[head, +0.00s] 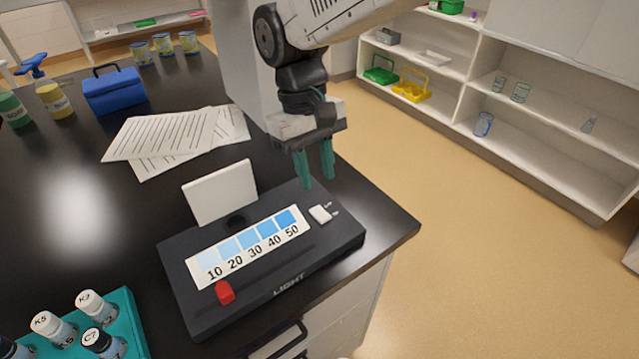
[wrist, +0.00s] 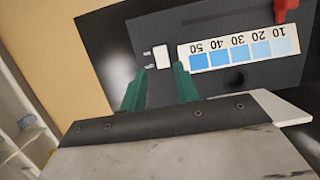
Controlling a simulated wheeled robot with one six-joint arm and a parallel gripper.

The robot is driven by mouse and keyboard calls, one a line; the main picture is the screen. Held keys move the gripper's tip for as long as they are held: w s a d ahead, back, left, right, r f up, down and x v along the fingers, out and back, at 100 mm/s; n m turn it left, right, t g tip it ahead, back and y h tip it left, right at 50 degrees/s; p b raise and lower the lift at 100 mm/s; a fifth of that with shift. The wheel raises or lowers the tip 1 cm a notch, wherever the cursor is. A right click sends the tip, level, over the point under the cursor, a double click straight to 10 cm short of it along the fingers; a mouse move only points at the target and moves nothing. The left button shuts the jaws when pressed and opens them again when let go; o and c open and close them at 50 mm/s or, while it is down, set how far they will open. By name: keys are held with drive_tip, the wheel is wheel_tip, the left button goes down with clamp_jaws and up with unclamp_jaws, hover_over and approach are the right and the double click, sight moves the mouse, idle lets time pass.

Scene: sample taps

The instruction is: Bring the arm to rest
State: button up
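My gripper (head: 318,166) hangs above the right end of a dark box marked LIGHT (head: 207,314), with its teal fingers pointing down. The fingers stand apart with nothing visible between them, so it is open. In the wrist view my gripper (wrist: 159,90) shows with a gap between its fingers, beside the white switch (wrist: 162,57) on the box. The switch (head: 321,214) also shows in the head view, just below the fingertips. I cannot tell how far above the box the fingertips are.
The box carries a blue colour scale (head: 249,246), a red slider (head: 224,292) and a white upright panel (head: 220,192). A teal rack (head: 129,319) with labelled vials stands front left. Papers (head: 165,137) and a blue case (head: 114,91) lie further back. Floor is clear right of the bench.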

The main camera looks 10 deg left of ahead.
drive_tip(key=shift+r, duration=0.2)
drive_tip(key=shift+f, duration=0.1)
drive_tip(key=shift+s+d+f, duration=0.3)
drive_tip(key=shift+s+d, duration=0.1)
drive_tip(key=shift+d, duration=0.2)
drive_tip(key=shift+s+d+f, duration=0.3)
drive_tip(key=shift+s+d, duration=0.1)
drive_tip(key=shift+d, duration=0.2)
drive_tip(key=s+d+r+m+t, duration=0.1)
drive_tip(key=s+d+r+m, duration=0.1)
drive_tip(key=d, duration=0.9)
drive_tip(key=s+d+r+m+t+y, duration=0.1)
drive_tip(key=s+d+m, duration=0.3)
drive_tip(key=d, duration=0.8)
drive_tip(key=s+d+r+m+t+y, duration=0.1)
drive_tip(key=s+d+r+m, duration=0.2)
drive_tip(key=d, duration=0.9)
drive_tip(key=s+r, duration=0.1)
drive_tip(key=s, duration=0.2)
drive_tip(key=shift+d+m, duration=0.15)
drive_tip(key=shift+m, duration=0.25)
